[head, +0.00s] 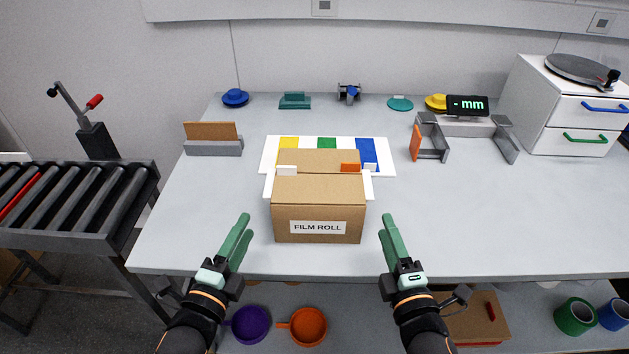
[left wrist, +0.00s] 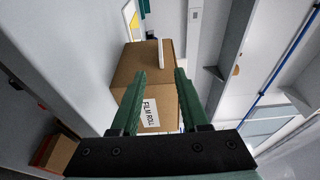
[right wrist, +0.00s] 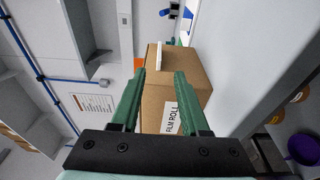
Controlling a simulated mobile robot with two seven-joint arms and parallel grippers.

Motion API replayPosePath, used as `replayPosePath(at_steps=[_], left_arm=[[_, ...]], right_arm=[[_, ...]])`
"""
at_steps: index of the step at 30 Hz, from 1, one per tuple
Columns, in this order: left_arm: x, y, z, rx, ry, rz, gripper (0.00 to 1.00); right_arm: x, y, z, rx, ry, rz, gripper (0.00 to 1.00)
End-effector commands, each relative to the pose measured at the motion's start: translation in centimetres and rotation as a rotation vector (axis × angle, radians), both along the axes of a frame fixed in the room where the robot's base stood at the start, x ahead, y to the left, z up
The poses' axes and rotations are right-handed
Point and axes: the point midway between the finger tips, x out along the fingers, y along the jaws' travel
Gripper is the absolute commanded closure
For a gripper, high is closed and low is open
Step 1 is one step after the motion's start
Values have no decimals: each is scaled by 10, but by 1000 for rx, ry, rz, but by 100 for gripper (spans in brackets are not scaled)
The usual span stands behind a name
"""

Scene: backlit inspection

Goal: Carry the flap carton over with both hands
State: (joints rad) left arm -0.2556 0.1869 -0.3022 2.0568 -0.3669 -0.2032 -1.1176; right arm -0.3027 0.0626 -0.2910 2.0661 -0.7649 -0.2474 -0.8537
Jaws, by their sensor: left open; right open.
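The flap carton (head: 318,207) is a brown box with a white "FILM ROLL" label on its near face. It stands on the table near the front edge, with white tabs at its sides and top and an orange piece on its upper right. My left gripper (head: 241,235) is open and empty, in front and left of the carton. My right gripper (head: 388,235) is open and empty, in front and right of it. The carton also shows beyond the fingers in the left wrist view (left wrist: 126,66) and the right wrist view (right wrist: 190,75). Neither gripper visibly touches it.
A white mat (head: 268,150) with yellow, green and blue patches lies behind the carton. A grey holder (head: 214,148) stands at left, and grey brackets (head: 430,137) with a mm display (head: 467,105) at right. A roller conveyor (head: 75,205) is left of the table. The table's right front is clear.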

Motion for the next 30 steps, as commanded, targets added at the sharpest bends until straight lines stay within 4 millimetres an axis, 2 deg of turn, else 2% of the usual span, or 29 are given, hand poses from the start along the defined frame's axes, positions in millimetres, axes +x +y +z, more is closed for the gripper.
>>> replayPosePath(at_steps=[12, 16, 20, 30], left_arm=[[0, 0, -1, -2, 3, 1, 55], [6, -1, 0, -4, 2, 1, 55], [20, -5, 0, -4, 1, 2, 55], [78, -21, 0, -4, 1, 0, 55]], right_arm=[[0, 0, -1, 3, 2, 0, 55], [5, 1, -1, 2, 2, 0, 55], [20, 3, 0, 2, 0, 0, 55], [80, 10, 0, 3, 1, -1, 55]])
